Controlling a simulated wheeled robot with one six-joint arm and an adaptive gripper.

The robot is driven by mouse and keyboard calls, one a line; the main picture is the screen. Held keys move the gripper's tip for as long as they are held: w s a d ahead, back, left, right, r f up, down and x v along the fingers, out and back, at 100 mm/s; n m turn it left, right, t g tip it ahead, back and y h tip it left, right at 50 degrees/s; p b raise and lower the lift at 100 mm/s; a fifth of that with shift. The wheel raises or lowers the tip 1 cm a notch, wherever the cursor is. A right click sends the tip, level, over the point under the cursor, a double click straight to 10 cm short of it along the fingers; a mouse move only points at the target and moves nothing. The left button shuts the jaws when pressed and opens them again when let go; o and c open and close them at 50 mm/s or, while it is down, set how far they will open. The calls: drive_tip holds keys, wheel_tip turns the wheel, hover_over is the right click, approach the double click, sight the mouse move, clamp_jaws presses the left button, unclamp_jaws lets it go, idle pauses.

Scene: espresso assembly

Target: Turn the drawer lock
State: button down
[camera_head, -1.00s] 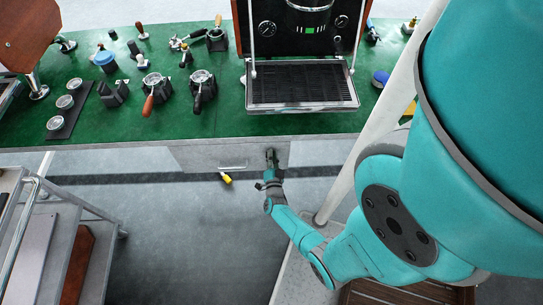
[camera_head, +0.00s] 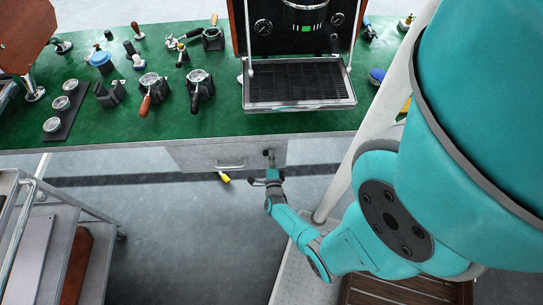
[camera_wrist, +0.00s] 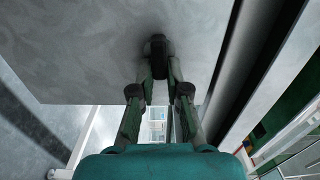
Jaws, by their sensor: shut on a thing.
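The grey drawer front (camera_head: 205,157) is below the green counter's front edge, with a metal bar handle (camera_head: 231,166) on it. My gripper (camera_head: 270,160) is at the right end of the drawer front. In the wrist view my gripper (camera_wrist: 158,72) has its fingertips close around a small dark lock knob (camera_wrist: 157,44) that stands out from the grey panel (camera_wrist: 90,50). The gripper is shut on this lock. In the head view the lock is mostly hidden by the fingers, and its turned angle is hard to tell.
The espresso machine with its drip tray (camera_head: 298,82) stands on the green counter (camera_head: 215,122) above the drawer. Portafilters (camera_head: 200,84) and other tools stand at left. A yellow-ended item (camera_head: 224,178) shows below the handle. A metal cart (camera_head: 45,220) is at lower left. Floor before the drawer is clear.

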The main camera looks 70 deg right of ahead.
drive_tip(key=shift+m, duration=0.4)
drive_tip(key=c, duration=1.2)
unclamp_jaws()
drive_tip(key=shift+d, duration=0.1)
drive_tip(key=shift+o, duration=0.2)
drive_tip(key=v, duration=1.2)
